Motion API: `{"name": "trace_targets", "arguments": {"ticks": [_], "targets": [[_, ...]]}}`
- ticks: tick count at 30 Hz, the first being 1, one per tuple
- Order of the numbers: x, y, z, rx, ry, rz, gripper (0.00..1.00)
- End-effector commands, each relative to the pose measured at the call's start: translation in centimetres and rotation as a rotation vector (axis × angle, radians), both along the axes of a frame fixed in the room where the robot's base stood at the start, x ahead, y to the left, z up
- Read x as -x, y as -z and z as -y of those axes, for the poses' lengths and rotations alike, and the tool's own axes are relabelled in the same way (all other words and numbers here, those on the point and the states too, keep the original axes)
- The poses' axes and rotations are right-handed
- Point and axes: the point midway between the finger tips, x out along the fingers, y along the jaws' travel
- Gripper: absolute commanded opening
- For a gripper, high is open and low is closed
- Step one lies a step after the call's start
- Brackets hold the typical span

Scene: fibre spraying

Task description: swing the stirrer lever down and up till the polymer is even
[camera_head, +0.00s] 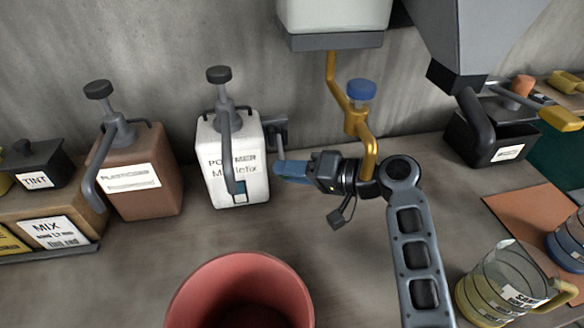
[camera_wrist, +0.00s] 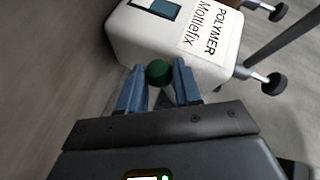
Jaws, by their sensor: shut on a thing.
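The polymer container (camera_head: 240,165) is a white box labelled "POLYMER Mottlefix", upright on the counter with a dark pump on top. It also shows in the wrist view (camera_wrist: 170,35). The stirrer lever (camera_head: 280,142) hangs from a dark bracket at the container's right side. My gripper (camera_head: 280,170) is low beside that side, its blue fingers at the lever's lower end. In the wrist view my gripper (camera_wrist: 158,76) is shut on the lever's green knob (camera_wrist: 158,71), which sits between the fingertips. The fingers hide the knob in the head view. I cannot see the polymer's evenness.
A brown pump container (camera_head: 140,185) stands to the left. A red bucket (camera_head: 240,270) stands in front. A yellow tap pipe (camera_head: 365,140) with a blue knob hangs close to my wrist. A clear jug (camera_head: 500,285) is at the right front.

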Motion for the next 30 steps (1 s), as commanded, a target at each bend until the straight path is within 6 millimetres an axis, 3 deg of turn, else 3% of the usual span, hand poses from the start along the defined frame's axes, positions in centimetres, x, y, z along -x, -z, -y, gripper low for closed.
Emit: {"name": "trace_targets", "arguments": {"ticks": [1, 9, 21, 22, 30], "targets": [[-0.1, -1.3, 0.1, 0.016, 0.000, -0.044, 0.00], [0.1, -2.4, 0.1, 0.072, 0.000, -0.242, 0.00], [0.2, -2.6, 0.1, 0.082, 0.003, -0.282, 0.00], [0.2, -2.6, 0.1, 0.083, 0.002, -0.281, 0.34], [0.2, -2.6, 0.1, 0.082, 0.002, -0.281, 0.58]]}}
